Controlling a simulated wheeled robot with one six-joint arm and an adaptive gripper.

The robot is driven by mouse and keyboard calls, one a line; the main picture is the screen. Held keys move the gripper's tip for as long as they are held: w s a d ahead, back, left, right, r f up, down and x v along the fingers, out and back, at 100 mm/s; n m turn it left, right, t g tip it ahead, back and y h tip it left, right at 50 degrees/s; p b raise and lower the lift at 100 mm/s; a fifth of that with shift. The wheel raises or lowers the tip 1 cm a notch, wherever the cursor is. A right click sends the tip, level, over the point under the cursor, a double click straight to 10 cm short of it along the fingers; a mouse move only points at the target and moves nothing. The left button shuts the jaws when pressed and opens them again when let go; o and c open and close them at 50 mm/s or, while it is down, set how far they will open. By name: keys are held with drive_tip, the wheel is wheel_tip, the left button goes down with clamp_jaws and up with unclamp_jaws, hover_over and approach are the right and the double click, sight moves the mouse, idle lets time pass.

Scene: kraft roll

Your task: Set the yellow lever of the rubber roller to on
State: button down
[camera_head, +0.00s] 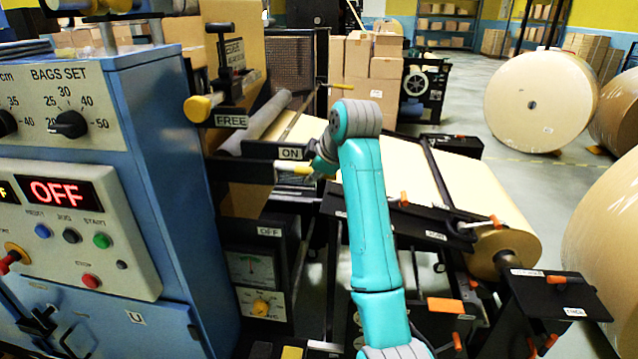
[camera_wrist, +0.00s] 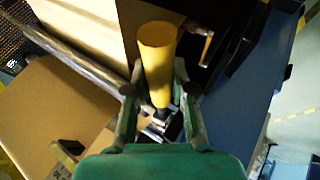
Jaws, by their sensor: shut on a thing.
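The yellow lever (camera_head: 291,168) of the rubber roller shows in the head view as a short pale-yellow handle just below the ON label (camera_head: 291,153). The OFF label (camera_head: 269,231) is well below it. My gripper (camera_head: 314,166) is at the right end of the handle. In the wrist view the yellow lever (camera_wrist: 156,50) stands between the two fingers of my gripper (camera_wrist: 158,80), which is shut on it. The fingertips and part of the lever are hidden in the head view.
A second yellow-ended lever (camera_head: 200,108) sits above, beside the FREE label (camera_head: 231,121). The blue control cabinet (camera_head: 170,150) stands close on the left. A kraft paper roll (camera_head: 490,215) and black machine frame lie to the right of my arm.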

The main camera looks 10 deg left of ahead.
drive_tip(key=shift+r+h, duration=0.3)
drive_tip(key=shift+r, duration=0.25)
drive_tip(key=c, duration=1)
unclamp_jaws()
drive_tip(key=shift+o, duration=0.2)
drive_tip(key=v, duration=0.7)
drive_tip(key=shift+r, duration=0.2)
drive_tip(key=shift+s, duration=0.1)
